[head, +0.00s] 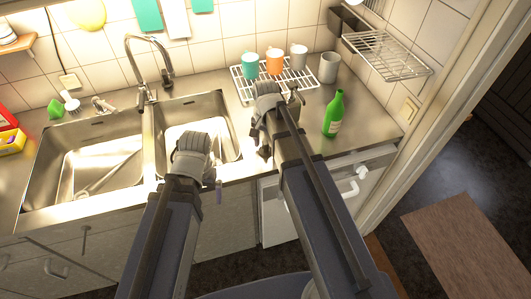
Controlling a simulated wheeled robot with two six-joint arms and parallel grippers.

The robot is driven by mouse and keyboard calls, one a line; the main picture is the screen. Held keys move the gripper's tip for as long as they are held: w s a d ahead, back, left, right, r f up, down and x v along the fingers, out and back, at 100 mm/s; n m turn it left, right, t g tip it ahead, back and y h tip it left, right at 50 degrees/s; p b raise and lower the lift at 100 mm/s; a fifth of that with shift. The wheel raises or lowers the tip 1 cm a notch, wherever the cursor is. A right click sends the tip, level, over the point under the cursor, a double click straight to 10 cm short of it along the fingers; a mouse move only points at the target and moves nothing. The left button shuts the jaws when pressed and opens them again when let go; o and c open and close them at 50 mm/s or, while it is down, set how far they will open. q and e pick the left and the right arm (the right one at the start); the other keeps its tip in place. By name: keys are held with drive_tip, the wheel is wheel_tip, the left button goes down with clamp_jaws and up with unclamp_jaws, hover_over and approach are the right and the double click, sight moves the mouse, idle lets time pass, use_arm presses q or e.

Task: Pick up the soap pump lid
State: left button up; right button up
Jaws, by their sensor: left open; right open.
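I cannot clearly make out a soap pump lid. Small items stand behind the left sink basin: a white item (70,101) with a round top and a small metallic item (103,105), both too small to identify with certainty. My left gripper (214,173) is above the front edge of the right basin, open and mostly hidden by its own wrist. My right gripper (294,98) is open over the counter, in front of the wire rack and right of the basin. Both are well to the right of these small items and hold nothing that I can see.
A tall tap (144,70) rises behind the double sink (148,135). A wire rack (240,84) with several cups, a grey mug (328,67) and a green bottle (334,114) stand on the right. A green item (56,109) and coloured boxes (10,139) are at left.

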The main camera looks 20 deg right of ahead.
drive_tip(key=shift+f, duration=0.3)
drive_tip(key=shift+c, duration=0.4)
clamp_jaws()
